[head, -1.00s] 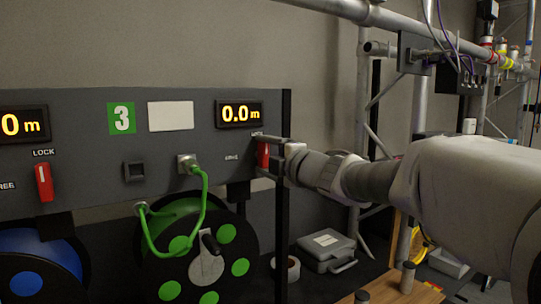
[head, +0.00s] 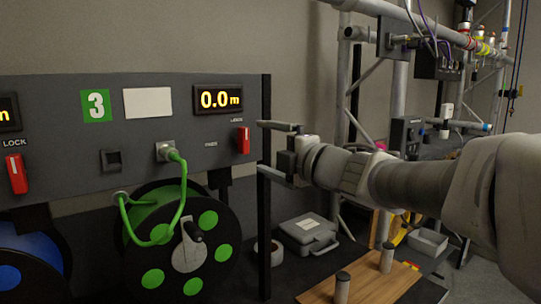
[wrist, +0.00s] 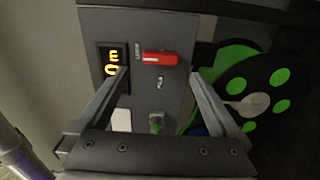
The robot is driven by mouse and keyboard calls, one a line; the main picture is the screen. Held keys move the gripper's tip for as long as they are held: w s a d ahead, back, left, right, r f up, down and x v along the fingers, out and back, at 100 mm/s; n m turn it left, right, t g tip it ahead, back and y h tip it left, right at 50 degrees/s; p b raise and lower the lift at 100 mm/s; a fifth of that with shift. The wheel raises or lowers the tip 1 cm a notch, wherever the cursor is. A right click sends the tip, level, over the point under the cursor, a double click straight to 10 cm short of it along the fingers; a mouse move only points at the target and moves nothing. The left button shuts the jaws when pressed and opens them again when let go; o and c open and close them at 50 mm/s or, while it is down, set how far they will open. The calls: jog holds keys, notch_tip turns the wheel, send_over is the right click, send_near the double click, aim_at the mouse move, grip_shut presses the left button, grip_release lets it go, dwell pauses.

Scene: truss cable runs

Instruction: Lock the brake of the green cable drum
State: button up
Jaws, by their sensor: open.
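The green cable drum (head: 216,252) sits below panel section 3, with a green cable (head: 180,205) plugged in above it. It also shows in the wrist view (wrist: 236,88). Its red brake lever (head: 243,140) stands upright on the panel, directly under the LOCK label and away from the lower label to its left. In the wrist view the lever (wrist: 160,58) lies sideways, its end toward LOCK. My gripper (head: 266,149) is open and empty, just right of the lever and apart from it. In the wrist view its fingers (wrist: 160,76) frame the lever without closing on it.
The blue drum (head: 32,268) and its red lever (head: 17,174) are at the left. The display (head: 218,99) reads 0.0 m. A dark post (head: 266,220) edges the panel. A grey case (head: 308,234) and wooden board (head: 365,285) lie right, before the metal truss.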

jog(key=v, duration=0.9)
jog(key=shift+p, duration=0.35)
jog(key=d+r+m+t+h+p, duration=0.1)
jog(key=d+m+t+h+p, duration=0.15)
jog(key=d+m+h, duration=0.65)
jog(key=s+d+f+m+g+h+p, duration=0.25)
jog(key=s+f+m+g, duration=0.2)
jog(key=m, duration=0.35)
jog(key=s+a+f+m+g+y+p, duration=0.1)
jog(key=s+a+f+m+g+p, duration=0.1)
jog(key=s+a+f+m+g, duration=0.2)
jog(key=s+f+m+g, duration=0.3)
jog(key=s+f, duration=0.4)
jog(key=s, duration=0.4)
jog(key=shift+m, duration=0.3)
jog(key=shift+a+f+y, duration=0.1)
jog(key=shift+a+y, duration=0.05)
jog(key=shift+y, duration=0.1)
